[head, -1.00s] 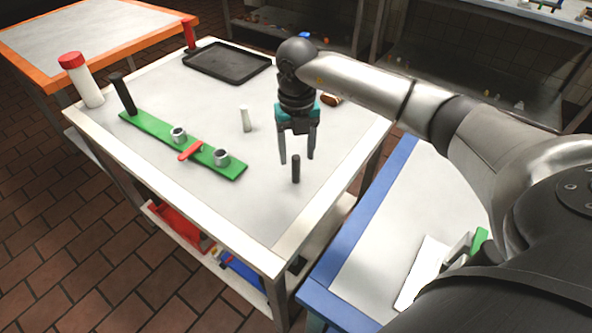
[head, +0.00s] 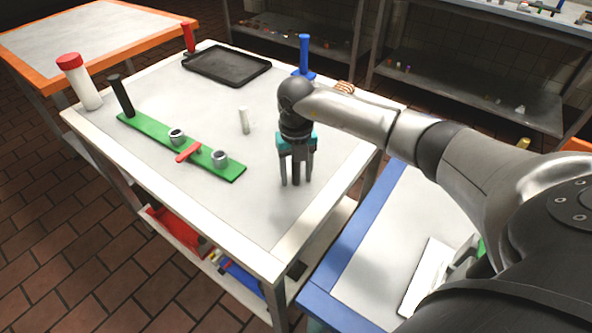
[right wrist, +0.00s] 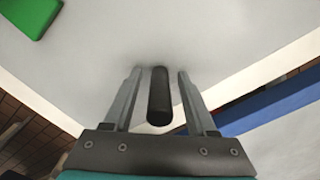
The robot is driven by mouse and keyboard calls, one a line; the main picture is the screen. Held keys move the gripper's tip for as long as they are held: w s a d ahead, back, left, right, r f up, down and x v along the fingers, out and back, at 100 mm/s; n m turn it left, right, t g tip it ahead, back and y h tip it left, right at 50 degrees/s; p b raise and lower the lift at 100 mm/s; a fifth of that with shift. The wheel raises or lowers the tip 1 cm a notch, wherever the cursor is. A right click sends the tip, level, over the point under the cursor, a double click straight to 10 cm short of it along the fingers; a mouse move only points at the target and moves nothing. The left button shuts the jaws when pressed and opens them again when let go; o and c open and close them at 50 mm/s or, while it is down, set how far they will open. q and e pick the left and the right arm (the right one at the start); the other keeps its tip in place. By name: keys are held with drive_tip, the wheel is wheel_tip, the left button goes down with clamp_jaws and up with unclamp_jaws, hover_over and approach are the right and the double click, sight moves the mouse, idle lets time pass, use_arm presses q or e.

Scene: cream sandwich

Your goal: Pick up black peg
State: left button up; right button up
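The black peg (head: 296,172) stands upright on the white table, near its front right side. My right gripper (head: 296,182) is lowered over it, pointing down, with one finger on each side. In the right wrist view the peg (right wrist: 159,97) is between the two open fingers of the gripper (right wrist: 158,75), with a gap on both sides. My left gripper does not show in either view.
A green board (head: 140,129) with two grey rings and a red piece lies left on the table. A white peg (head: 245,121) stands nearer the middle. A black tray (head: 228,65) is at the back. A blue-edged table (head: 349,243) adjoins on the right.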

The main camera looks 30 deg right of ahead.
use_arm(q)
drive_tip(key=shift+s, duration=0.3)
use_arm(e)
clamp_jaws()
drive_tip(key=shift+r, duration=0.1)
drive_tip(key=shift+r, duration=0.55)
use_arm(q)
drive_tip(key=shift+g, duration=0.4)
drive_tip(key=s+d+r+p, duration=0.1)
drive_tip(key=p, duration=0.1)
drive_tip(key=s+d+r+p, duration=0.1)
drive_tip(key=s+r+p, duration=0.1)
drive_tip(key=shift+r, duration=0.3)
use_arm(e)
wheel_tip(320, 180, up, 19)
drive_tip(key=shift+f, duration=0.15)
